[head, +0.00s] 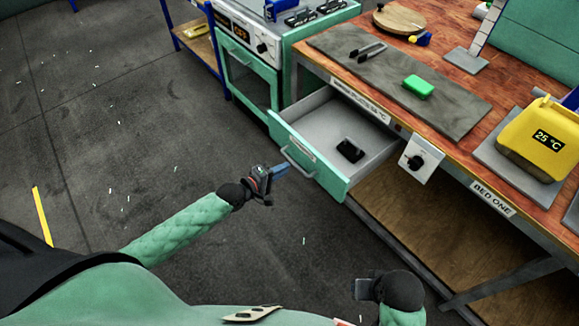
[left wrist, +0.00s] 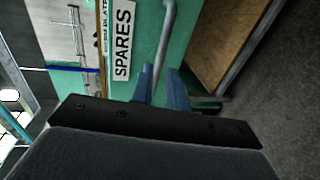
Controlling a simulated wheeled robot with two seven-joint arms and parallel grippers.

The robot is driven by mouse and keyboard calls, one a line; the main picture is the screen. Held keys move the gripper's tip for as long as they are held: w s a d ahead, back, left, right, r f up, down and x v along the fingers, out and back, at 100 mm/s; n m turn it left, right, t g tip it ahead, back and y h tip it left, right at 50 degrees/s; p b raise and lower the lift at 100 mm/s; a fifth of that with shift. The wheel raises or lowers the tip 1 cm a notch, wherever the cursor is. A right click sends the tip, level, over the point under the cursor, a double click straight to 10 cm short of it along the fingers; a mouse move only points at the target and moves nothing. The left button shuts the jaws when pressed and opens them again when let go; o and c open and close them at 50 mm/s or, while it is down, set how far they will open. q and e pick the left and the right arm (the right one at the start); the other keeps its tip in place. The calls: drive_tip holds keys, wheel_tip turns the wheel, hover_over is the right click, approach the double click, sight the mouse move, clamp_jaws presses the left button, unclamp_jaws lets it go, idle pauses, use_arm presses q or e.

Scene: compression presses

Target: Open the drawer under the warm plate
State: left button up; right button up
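The green-fronted drawer (head: 308,155) under the bench top is pulled out, and its grey inside shows, with a small black object (head: 350,150) in it. Its grey bar handle (head: 298,163) is on the front; it also shows in the left wrist view (left wrist: 166,42) beside a SPARES label (left wrist: 123,40). The grey warm plate (head: 385,75) lies on the bench above.
A green block (head: 418,87) and tongs (head: 369,50) lie on the plate. A yellow device (head: 535,140) stands at the right, and a knob box (head: 417,160) hangs on the bench edge. A green oven (head: 252,75) stands behind the drawer.

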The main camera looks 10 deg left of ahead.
use_arm(q)
drive_tip(key=shift+v, duration=1.1)
use_arm(e)
drive_tip(key=shift+w+a+f, duration=0.1)
drive_tip(key=shift+a+f, duration=0.05)
drive_tip(key=shift+a, duration=0.25)
drive_tip(key=shift+a, duration=0.1)
